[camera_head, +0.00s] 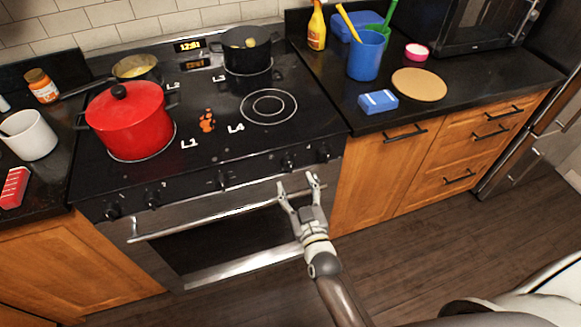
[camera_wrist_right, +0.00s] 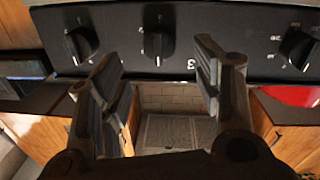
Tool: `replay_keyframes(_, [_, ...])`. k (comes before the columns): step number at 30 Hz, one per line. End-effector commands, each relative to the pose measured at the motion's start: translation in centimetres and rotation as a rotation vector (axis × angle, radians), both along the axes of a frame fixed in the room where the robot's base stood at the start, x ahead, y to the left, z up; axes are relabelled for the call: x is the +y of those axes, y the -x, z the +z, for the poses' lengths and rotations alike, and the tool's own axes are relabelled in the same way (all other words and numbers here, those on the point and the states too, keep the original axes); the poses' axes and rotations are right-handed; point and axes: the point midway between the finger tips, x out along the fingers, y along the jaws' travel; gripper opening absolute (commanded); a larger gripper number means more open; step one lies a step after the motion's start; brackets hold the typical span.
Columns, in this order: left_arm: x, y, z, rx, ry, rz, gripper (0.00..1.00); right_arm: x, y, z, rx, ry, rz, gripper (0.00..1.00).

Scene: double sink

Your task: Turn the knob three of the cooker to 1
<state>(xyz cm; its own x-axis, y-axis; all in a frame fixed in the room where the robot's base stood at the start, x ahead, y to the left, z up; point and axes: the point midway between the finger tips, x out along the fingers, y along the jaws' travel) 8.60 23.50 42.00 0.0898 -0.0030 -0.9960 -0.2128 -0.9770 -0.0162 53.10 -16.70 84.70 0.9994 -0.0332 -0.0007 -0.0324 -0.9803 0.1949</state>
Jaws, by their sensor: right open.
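The cooker (camera_head: 180,240) has a black front panel with a row of black knobs. A small "3" is printed beside one knob, which I take as knob three (camera_wrist_right: 157,46); in the head view it is right of the panel's middle (camera_head: 288,161). In the wrist view its pointer stands about upright. My right gripper (camera_head: 297,182) is open and empty in front of the panel, just below this knob in the head view. In the wrist view the knob lies beyond the gap between the fingers (camera_wrist_right: 158,66), apart from both. My left gripper is not in view.
Neighbouring knobs (camera_head: 323,152) (camera_wrist_right: 80,44) sit close by on the panel. The oven handle (camera_head: 205,214) runs below it. A red pot (camera_head: 130,122), a pan (camera_head: 135,68) and a black pot (camera_head: 247,52) stand on the hob. The floor (camera_head: 430,235) in front is clear.

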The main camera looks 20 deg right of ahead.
Motion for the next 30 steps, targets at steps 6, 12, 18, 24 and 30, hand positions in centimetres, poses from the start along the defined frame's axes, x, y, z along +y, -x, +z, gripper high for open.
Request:
replay_keyframes(6, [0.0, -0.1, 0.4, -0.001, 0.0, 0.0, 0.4, -0.2, -3.7, 0.2, -0.001, 0.001, -0.001, 0.59])
replay_keyframes(12, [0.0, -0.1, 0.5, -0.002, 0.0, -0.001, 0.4, -0.3, -5.8, 0.1, -0.001, 0.001, -0.001, 0.59])
replay_keyframes(18, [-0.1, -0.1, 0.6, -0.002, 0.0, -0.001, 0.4, -0.3, -6.6, 0.0, 0.0, 0.0, -0.001, 0.59])
replay_keyframes(24, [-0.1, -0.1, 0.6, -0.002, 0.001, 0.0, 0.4, -0.3, -6.6, 0.0, 0.0, 0.0, -0.001, 0.59])
replay_keyframes(30, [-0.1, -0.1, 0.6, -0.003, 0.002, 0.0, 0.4, -0.3, -6.6, 0.0, 0.0, 0.0, -0.001, 0.4])
